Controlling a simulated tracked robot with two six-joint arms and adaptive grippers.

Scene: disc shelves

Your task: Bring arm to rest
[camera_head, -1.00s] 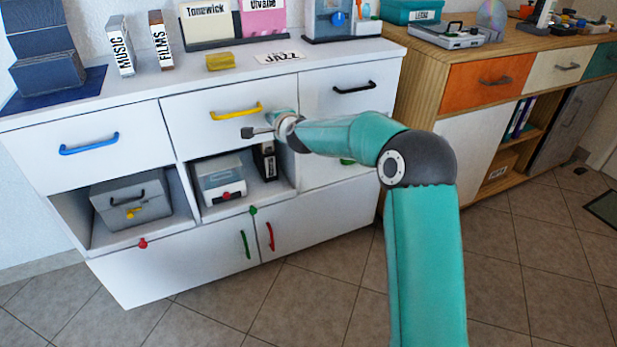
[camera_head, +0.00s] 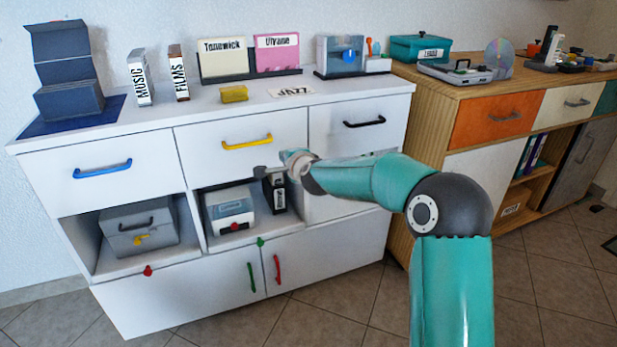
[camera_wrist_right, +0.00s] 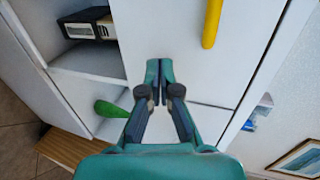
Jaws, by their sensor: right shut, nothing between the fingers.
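My right arm (camera_head: 450,290) is teal with dark grey joints and reaches in from the lower right. Its gripper (camera_head: 264,172) is in front of the white cabinet, just below the yellow-handled drawer. In the right wrist view the gripper (camera_wrist_right: 160,92) has its fingertips together with nothing between them. It points at the white cabinet front, with the yellow handle (camera_wrist_right: 212,22) to the upper right and a green handle (camera_wrist_right: 110,109) to the left. My left gripper is in neither view.
The white cabinet (camera_head: 350,233) has closed drawers and open compartments holding a grey box (camera_head: 140,228), a pale device (camera_head: 230,208) and a black case (camera_head: 275,195). A wooden cabinet (camera_head: 425,110) stands to the right. Tiled floor (camera_head: 335,318) is open in front.

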